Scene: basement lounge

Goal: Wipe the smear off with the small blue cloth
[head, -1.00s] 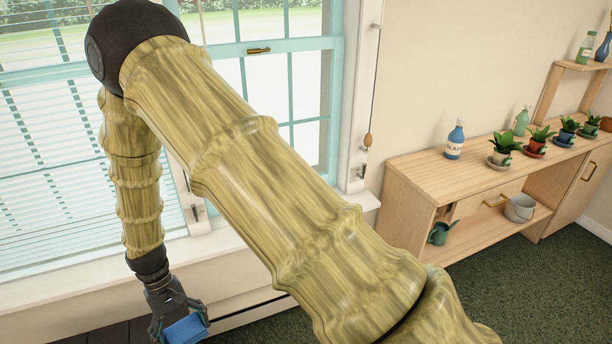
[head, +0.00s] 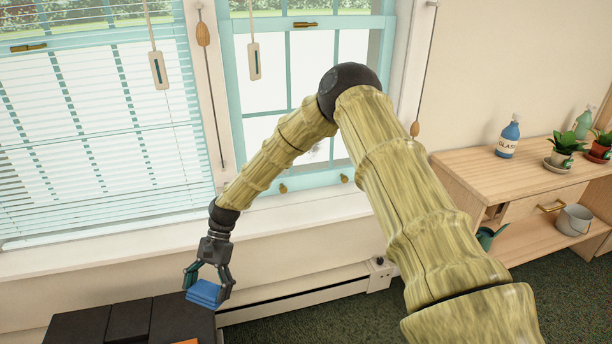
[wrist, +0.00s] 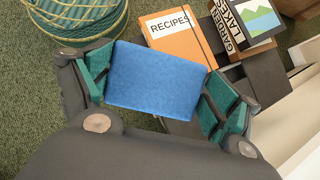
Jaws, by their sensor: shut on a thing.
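The small blue cloth (head: 204,294) is folded into a pad and held between the fingers of my gripper (head: 208,281). In the wrist view the cloth (wrist: 157,80) spans the gap between the green-padded fingers of my gripper (wrist: 160,92). The gripper hangs downward, below the window sill and above a dark bench. A faint grey smear (head: 318,151) seems to show on the lower pane of the right window, just beside my arm. My arm may hide part of it.
The right window sash (head: 262,90) has a teal frame; blinds (head: 90,140) cover the left window. A dark bench (head: 128,318) stands below. An orange recipe book (wrist: 178,47) and a basket (wrist: 75,18) lie beneath the gripper. A wooden shelf unit (head: 470,157) with a spray bottle (head: 508,138) stands right.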

